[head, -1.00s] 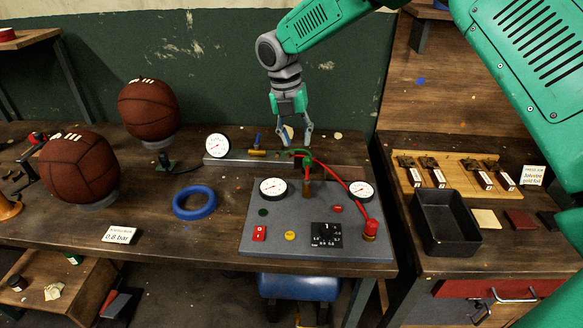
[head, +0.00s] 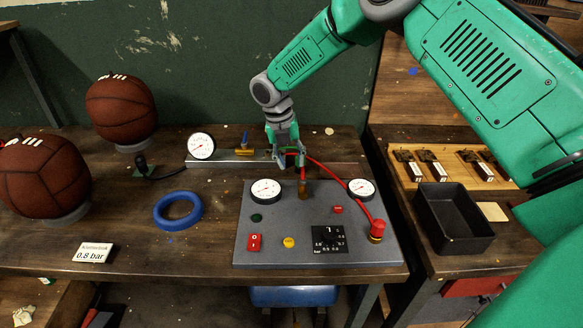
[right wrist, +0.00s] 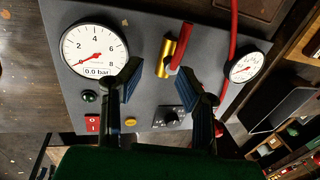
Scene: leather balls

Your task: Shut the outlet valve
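A brass valve with a red lever (right wrist: 182,48) stands on the grey control panel (head: 270,225); in the head view its brass body (head: 304,189) shows just below my right gripper (head: 290,160). My right gripper is open. In the right wrist view its two dark fingers (right wrist: 158,72) stand apart, with the valve between and beyond their tips; I cannot tell whether they touch it. A second brass valve with a blue handle (head: 245,141) sits on the rail behind, left of the gripper. No label shows which valve is the outlet. My left gripper is not in view.
The panel carries a left gauge (head: 265,191) reading about 0.0 bar, a right gauge (head: 361,189), a red switch (head: 254,243) and a dial (head: 329,239). A red hose (head: 345,180) arches beside the valve. A blue ring (head: 178,210) and two balls (head: 121,110) lie left.

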